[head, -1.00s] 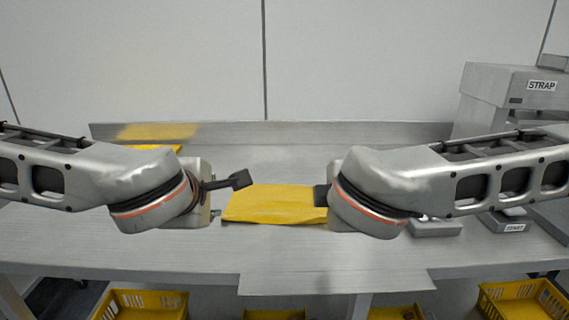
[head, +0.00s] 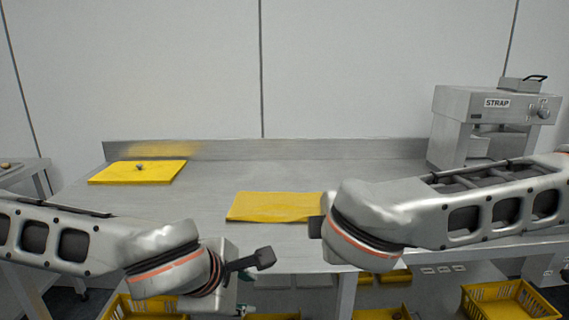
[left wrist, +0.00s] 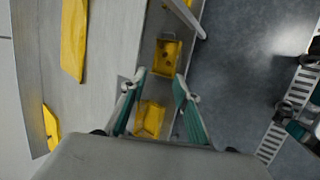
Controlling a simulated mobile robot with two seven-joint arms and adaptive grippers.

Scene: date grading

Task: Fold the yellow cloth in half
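The yellow cloth (head: 272,207) lies flat on the grey worktop in the head view, with its right end running behind my right wrist. It also shows in the left wrist view (left wrist: 74,40), at the upper left. My left gripper (head: 245,307) is low in front of the worktop's front edge, apart from the cloth.
A yellow mat (head: 112,176) with a small dark item lies at the worktop's back left. A grey machine marked STRAP (head: 470,97) stands at the back right. Yellow crates (head: 508,301) sit below the worktop. The worktop between mat and cloth is clear.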

